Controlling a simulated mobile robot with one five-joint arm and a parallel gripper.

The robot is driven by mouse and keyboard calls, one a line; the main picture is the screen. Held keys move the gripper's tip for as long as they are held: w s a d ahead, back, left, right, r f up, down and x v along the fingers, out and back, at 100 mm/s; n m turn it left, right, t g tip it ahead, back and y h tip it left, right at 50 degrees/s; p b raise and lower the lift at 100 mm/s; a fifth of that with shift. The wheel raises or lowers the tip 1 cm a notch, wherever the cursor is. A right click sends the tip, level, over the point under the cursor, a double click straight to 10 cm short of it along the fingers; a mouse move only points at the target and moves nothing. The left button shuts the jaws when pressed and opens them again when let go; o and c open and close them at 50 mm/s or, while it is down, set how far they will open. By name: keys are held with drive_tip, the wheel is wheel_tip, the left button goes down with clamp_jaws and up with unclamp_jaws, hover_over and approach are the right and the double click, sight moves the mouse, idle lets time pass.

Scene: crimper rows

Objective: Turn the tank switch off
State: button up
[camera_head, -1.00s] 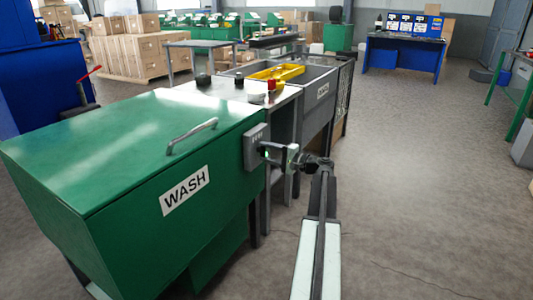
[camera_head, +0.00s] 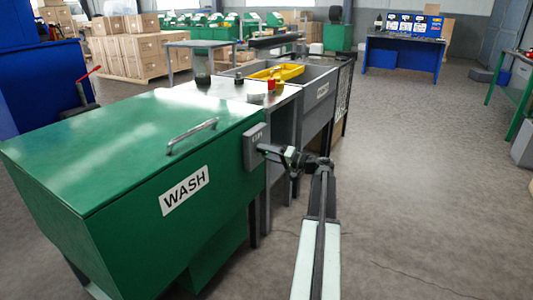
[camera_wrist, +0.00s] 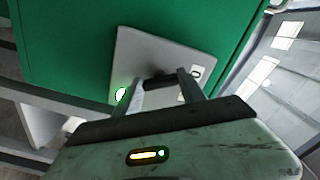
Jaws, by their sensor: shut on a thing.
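The green wash tank (camera_head: 120,160) stands at the left in the head view, with a white WASH label on its front. A grey switch box (camera_head: 254,148) sits on its right end; it also shows as a grey plate (camera_wrist: 150,55) in the wrist view. My gripper (camera_head: 266,149) reaches the box from the right. In the wrist view my gripper (camera_wrist: 161,84) has a finger on either side of the dark switch knob (camera_wrist: 158,80) and is shut on it. The fingers partly hide the plate's markings. A pale round spot with a green edge shows at the plate's lower left.
A grey bench (camera_head: 220,92) behind the tank bears a dark-based grey cylinder (camera_head: 202,66) and small red and black items. A yellow tray (camera_head: 276,72) lies across the grey basin behind. The floor (camera_head: 430,190) to the right is clear.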

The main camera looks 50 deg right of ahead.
idle(0.4)
drive_tip(key=o, duration=1.4)
drive_tip(key=shift+c, duration=0.2)
drive_tip(key=shift+s, duration=0.15)
drive_tip(key=v, duration=0.7)
drive_tip(key=shift+s, duration=0.3)
drive_tip(key=shift+d, duration=0.1)
